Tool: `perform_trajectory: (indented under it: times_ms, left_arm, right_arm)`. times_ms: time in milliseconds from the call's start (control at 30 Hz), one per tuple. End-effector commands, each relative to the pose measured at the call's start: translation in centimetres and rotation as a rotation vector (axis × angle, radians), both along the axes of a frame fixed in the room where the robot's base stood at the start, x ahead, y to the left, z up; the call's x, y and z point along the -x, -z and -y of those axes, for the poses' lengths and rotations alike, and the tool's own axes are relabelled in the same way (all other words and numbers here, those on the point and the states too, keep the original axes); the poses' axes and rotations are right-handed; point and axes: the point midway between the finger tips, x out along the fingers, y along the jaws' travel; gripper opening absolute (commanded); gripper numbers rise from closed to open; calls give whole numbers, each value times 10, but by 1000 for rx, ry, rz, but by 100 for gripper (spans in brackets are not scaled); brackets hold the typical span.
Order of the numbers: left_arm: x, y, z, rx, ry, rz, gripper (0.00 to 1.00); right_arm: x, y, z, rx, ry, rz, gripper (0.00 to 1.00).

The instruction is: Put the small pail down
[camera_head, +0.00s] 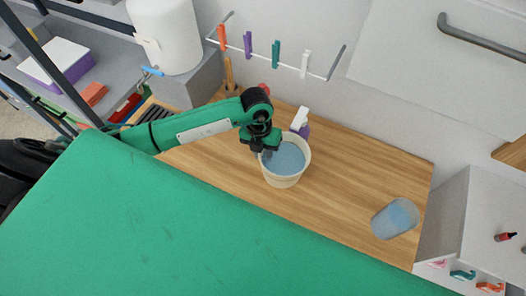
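The small pail (286,181) is cream-coloured, with a light blue inside or filling. It is near the middle of the head view, over the wooden counter, and looks about upright. I cannot tell whether its bottom touches the wood. My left gripper (267,150) comes in from the left and is at the pail's left rim, with a fingertip showing inside it. It looks shut on the rim, and the outer finger is mostly hidden. My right gripper is not in view.
A white-and-purple bottle (300,121) stands just behind the pail. A rail with coloured clips (276,54) is on the wall. A white cabinet (455,215) bounds the right end.

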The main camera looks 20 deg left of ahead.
Motion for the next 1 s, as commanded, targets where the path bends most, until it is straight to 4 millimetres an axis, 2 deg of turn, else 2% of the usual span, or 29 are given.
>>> perform_trajectory:
  times_ms: [200,267,367,700,833,1000]
  left_arm:
    - [0,-4,0,0,0,0,26]
    - [-2,-8,-1,1,0,4,26]
    - [-3,-23,-4,0,0,5,26]
    - [-10,-95,-13,0,1,6,26]
    - [-11,-111,-15,0,0,2,26]
    - [-11,-120,-16,0,0,1,26]
  right_arm:
    - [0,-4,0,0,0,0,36]
    - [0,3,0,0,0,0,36]
    - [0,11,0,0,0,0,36]
    - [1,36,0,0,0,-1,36]
    - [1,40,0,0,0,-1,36]
    - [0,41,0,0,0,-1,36]
